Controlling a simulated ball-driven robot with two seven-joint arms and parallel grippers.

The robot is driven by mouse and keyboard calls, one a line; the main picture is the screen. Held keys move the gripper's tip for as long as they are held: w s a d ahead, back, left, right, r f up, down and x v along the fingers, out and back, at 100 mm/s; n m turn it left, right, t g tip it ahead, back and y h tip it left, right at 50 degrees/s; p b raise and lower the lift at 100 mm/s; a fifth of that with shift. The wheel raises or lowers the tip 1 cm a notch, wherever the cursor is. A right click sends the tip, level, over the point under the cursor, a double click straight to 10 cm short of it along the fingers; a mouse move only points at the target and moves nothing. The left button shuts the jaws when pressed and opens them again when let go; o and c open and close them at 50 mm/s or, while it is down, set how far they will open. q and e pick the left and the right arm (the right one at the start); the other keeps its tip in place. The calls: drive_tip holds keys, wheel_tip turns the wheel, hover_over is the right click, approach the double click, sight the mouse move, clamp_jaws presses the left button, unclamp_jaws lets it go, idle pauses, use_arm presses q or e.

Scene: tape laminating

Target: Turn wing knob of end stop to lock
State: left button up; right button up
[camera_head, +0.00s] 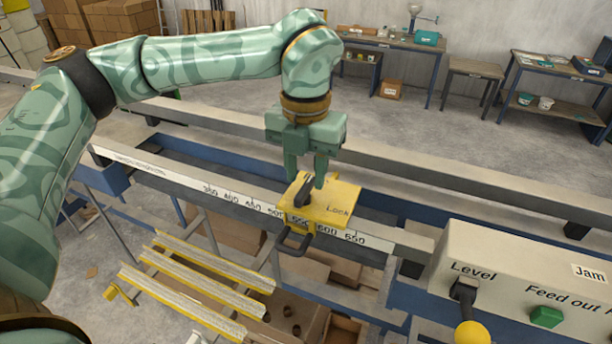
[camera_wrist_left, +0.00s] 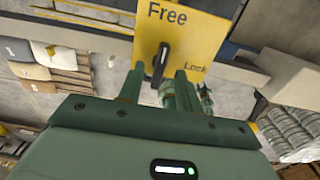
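The yellow end stop (camera_head: 340,205) sits on the rail with the printed scale. Its plate also shows in the left wrist view (camera_wrist_left: 200,40), with "Free" at the top and "Lock" at the lower right. The black wing knob (camera_head: 303,190) is on this plate. In the left wrist view the knob (camera_wrist_left: 160,62) points up toward "Free". My left gripper (camera_head: 306,182) is open, its fingers pointing down at the plate. In the wrist view its fingertips (camera_wrist_left: 158,75) are on either side of the knob, with gaps showing; contact cannot be seen. My right gripper is not in view.
A black handle (camera_head: 293,243) sticks out below the end stop. A control box (camera_head: 520,270) with a yellow-tipped lever and green button stands at the right. The scale rail (camera_head: 180,180) runs left of the stop. Slatted yellow-edged bars (camera_head: 205,275) lie below.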

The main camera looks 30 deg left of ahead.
use_arm(q)
drive_tip(key=shift+s+f, duration=0.25)
drive_tip(key=shift+f, duration=0.3)
drive_tip(key=shift+s+f, duration=0.1)
drive_tip(key=shift+f, duration=0.15)
drive_tip(key=shift+w+f, duration=0.25)
drive_tip(key=shift+f, duration=0.05)
drive_tip(key=shift+s, duration=0.15)
clamp_jaws()
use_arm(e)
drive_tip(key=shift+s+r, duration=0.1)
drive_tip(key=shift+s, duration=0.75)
